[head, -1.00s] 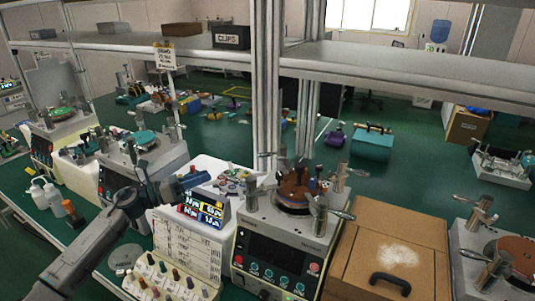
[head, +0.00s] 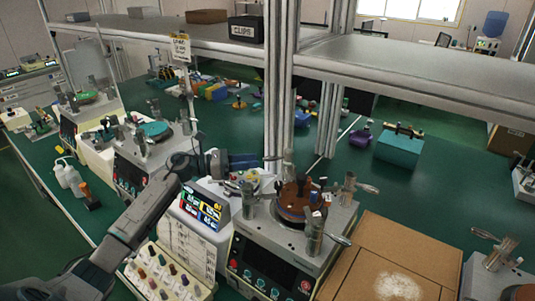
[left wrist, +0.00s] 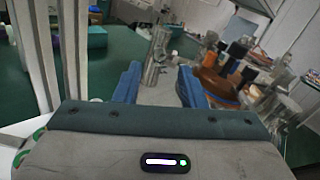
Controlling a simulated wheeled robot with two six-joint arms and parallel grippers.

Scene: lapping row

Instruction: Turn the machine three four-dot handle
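The lapping machine nearest my left gripper has a brown round plate (head: 297,198) and a dark front panel (head: 268,264). Metal posts with lever handles stand around the plate: one at the back left (head: 288,160), one at the right (head: 348,188), one in front (head: 314,235). Dot marks on them are too small to read. My left gripper (head: 252,161) is level, just left of the back-left post, and apart from it. In the left wrist view its two blue fingers (left wrist: 160,84) are spread with nothing held; a metal post (left wrist: 155,56) shows beyond the gap. My right gripper is out of view.
A coloured display (head: 204,207) stands left of the machine, beneath my left arm. A shelf upright (head: 281,90) rises close behind the gripper. A cardboard box (head: 400,255) stands to the right. Another machine with a green plate (head: 155,130) is at left.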

